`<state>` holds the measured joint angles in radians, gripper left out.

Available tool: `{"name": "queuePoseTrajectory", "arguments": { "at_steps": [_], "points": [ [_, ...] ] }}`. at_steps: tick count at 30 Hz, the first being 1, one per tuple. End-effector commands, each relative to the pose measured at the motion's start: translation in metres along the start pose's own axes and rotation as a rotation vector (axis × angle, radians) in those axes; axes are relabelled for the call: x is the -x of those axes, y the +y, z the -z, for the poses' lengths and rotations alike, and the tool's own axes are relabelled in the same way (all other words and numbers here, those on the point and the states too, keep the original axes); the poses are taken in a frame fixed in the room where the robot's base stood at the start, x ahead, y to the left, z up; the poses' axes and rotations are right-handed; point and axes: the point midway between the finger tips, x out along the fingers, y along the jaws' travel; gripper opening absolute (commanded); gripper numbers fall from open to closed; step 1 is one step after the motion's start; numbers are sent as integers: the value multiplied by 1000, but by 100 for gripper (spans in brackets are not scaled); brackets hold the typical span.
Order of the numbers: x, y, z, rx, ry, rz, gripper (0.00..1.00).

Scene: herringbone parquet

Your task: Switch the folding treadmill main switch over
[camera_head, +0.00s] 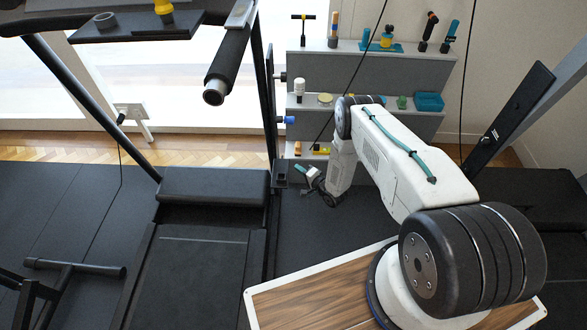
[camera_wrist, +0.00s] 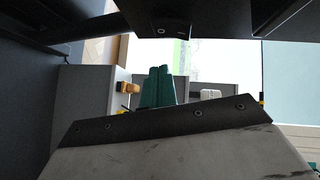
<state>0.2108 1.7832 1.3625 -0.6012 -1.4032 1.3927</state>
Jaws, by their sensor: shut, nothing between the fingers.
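The folding treadmill (camera_head: 200,270) stands on the left in the head view, with a dark belt, a motor hood (camera_head: 212,186) and black uprights. A small dark bracket or box (camera_head: 282,176) sits by the foot of its right upright. I cannot make out which part is the main switch. My gripper (camera_head: 304,172) is low, just right of that upright, with a small gap in the picture. In the wrist view my gripper (camera_wrist: 158,82) shows two teal fingertips pressed together, with nothing between them. A dark block (camera_wrist: 160,22) with a screw hangs above the fingertips there.
A grey shelf unit (camera_head: 372,68) with tools and small items stands behind my arm. A wood-topped board (camera_head: 310,298) lies at the front under my arm. Another black machine (camera_head: 535,195) stands at the right.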

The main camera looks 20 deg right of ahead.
Motion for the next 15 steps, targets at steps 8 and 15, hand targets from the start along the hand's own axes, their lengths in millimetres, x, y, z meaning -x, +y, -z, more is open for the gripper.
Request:
{"name": "queuePoseTrajectory", "arguments": {
  "at_steps": [8, 15],
  "points": [
    [62, 12, -2, -4, 2, -4, 0],
    [85, 15, -3, -2, -1, -2, 0]
  ]
}}
